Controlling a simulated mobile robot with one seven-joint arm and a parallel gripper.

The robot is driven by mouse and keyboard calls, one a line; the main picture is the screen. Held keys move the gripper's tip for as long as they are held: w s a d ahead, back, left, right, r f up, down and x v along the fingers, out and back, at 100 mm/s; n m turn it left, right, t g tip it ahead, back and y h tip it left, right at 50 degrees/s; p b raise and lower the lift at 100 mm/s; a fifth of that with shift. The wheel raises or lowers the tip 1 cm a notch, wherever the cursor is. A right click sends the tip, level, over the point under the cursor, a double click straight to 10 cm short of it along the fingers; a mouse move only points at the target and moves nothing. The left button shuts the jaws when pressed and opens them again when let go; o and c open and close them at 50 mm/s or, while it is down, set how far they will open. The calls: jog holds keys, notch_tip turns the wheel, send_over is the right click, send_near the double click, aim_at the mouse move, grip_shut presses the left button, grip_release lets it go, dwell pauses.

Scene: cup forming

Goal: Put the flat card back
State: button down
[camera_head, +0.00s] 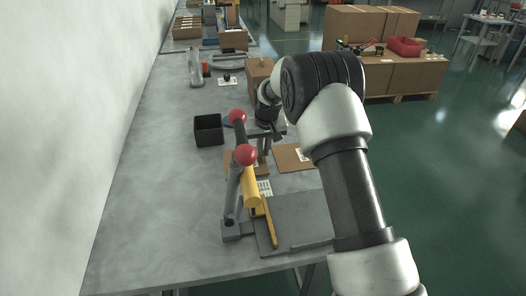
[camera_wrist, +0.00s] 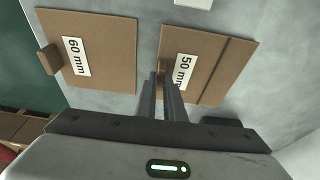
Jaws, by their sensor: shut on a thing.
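Two flat brown cards lie on the grey table. The 50 mm card (camera_wrist: 215,60) is under my gripper (camera_wrist: 163,80) in the wrist view, and a dark line crosses it. My gripper's fingers are shut on the small brown tab (camera_wrist: 161,64) at its near edge; the fingers hide part of the tab. In the head view this card (camera_head: 230,158) is mostly hidden behind a lever and my gripper (camera_head: 264,154). The 60 mm card (camera_wrist: 105,45) lies apart beside it, with its own tab at its outer edge. In the head view it (camera_head: 293,158) is right of my gripper.
A lever press with red knobs (camera_head: 245,155) and a yellow bar stands close in front of my gripper. A black bin (camera_head: 208,130) is to the left. A cardboard box (camera_head: 259,72) stands behind. The table's left front is clear.

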jog(key=shift+f, duration=0.15)
jog(key=shift+f, duration=0.1)
jog(key=c, duration=2.3)
grip_release()
jog(key=shift+f, duration=0.1)
jog(key=o, duration=0.4)
jog(key=shift+o, duration=0.2)
jog(key=shift+r, duration=0.2)
